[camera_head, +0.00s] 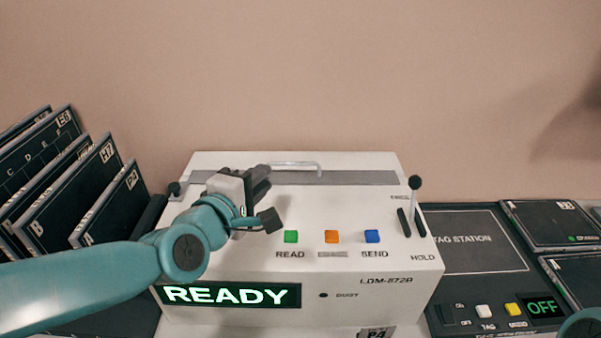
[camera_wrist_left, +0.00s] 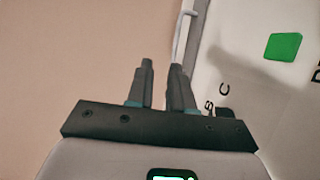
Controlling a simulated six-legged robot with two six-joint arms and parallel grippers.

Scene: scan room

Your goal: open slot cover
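The slot cover (camera_head: 345,177) is a grey strip along the back of the white machine's top. Its thin metal handle (camera_head: 300,164) rises above it and looks level. My left gripper (camera_head: 264,178) is at the left end of the handle and hides that part of the cover. In the left wrist view its two dark fingers (camera_wrist_left: 160,68) stand a little apart, with nothing seen between them. The handle (camera_wrist_left: 183,35) shows there right by the right fingertip; I cannot tell whether they touch. My right gripper is out of view.
The white machine (camera_head: 390,300) has green, orange and blue buttons, a lever (camera_head: 415,195) at right and a READY display (camera_head: 230,295). Dark panels (camera_head: 75,190) stand in a rack at left. A tag station (camera_head: 470,245) reading OFF lies at right.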

